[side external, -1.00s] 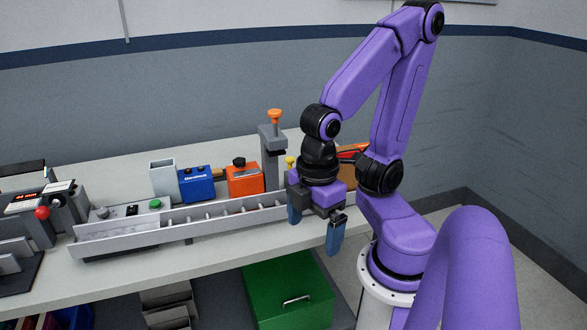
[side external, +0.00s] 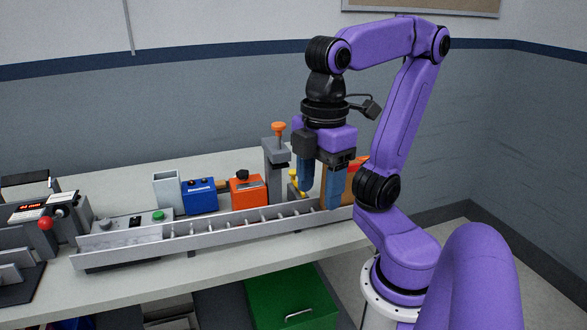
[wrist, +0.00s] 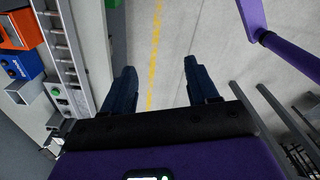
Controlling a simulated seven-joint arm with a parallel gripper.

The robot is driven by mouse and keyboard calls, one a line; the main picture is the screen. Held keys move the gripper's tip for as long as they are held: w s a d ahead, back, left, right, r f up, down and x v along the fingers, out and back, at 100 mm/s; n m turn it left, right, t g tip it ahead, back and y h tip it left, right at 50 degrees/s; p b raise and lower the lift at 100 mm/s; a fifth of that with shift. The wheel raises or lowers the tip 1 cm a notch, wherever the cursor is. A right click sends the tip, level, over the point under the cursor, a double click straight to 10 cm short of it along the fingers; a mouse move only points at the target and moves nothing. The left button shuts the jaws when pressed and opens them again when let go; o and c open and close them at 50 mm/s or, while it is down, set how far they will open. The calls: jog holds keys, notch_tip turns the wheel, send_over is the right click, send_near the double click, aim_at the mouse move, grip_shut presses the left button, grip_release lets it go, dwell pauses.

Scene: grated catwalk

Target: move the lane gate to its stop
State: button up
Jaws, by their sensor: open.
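A long grey roller lane (side external: 180,236) runs along the bench in the side external view; part of it shows at the left of the wrist view (wrist: 68,50). Beside it stands a grey post with an orange knob (side external: 279,130). A small yellow part (side external: 293,178) sits right of the post, partly hidden behind my gripper. I cannot tell which part is the lane gate. My gripper (side external: 319,187) is open and empty, pointing down near the lane's right end. In the wrist view its blue fingers (wrist: 160,78) are apart with only floor between them.
A blue box (side external: 200,197), an orange box (side external: 246,192) and a grey open bin (side external: 166,192) stand behind the lane. A console with a red knob (side external: 45,223) is at the far left. A green drawer unit (side external: 290,290) is below the bench.

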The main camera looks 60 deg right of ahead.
jog(key=w+d+r+m, duration=0.25)
jog(key=w+m, duration=0.25)
jog(key=w, duration=0.7)
jog(key=m, duration=1.2)
send_over(293, 171)
notch_tip(293, 171, down, 5)
notch_tip(293, 171, down, 18)
jog(key=shift+f, duration=0.2)
jog(key=shift+c, duration=0.2)
